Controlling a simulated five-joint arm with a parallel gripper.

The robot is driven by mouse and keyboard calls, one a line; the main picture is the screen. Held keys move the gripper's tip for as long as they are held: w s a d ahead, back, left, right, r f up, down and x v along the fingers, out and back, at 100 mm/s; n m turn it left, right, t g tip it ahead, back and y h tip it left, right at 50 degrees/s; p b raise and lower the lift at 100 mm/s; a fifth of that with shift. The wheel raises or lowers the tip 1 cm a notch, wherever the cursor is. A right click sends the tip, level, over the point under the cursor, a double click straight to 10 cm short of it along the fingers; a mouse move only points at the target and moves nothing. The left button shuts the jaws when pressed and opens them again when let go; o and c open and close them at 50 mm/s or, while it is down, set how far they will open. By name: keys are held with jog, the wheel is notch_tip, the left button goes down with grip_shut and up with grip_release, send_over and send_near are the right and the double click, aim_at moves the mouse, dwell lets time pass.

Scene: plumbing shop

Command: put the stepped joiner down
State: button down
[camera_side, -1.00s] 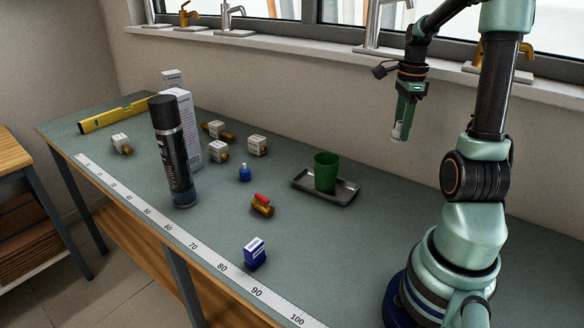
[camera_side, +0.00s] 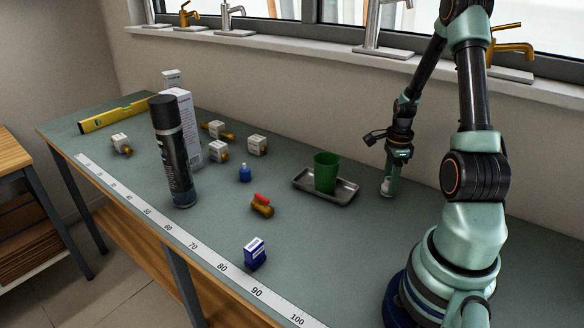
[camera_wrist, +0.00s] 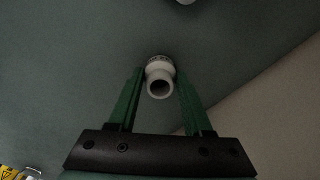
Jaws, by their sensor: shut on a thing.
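The stepped joiner (camera_side: 386,188) is a small white-grey fitting at the low end of my gripper (camera_side: 390,180), to the right of the metal tray. It is roughly upright. Its lower end is at or just above the green bench top; I cannot tell whether it touches. In the wrist view the joiner (camera_wrist: 160,80) shows its round open end between the two green fingers of my gripper (camera_wrist: 160,88). My gripper is shut on it. The fingers hide part of its sides.
A metal tray (camera_side: 345,194) with a green cup (camera_side: 326,172) is left of the joiner. A red-handled brass valve (camera_side: 262,206), blue bottle (camera_side: 245,173), blue-white box (camera_side: 255,254) and tall dark can (camera_side: 174,150) stand farther left. The bench front is clear near the tray.

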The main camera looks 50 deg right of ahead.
jog(key=shift+f, duration=0.25)
jog(key=shift+f, duration=0.1)
jog(key=shift+c, duration=1.6)
grip_release()
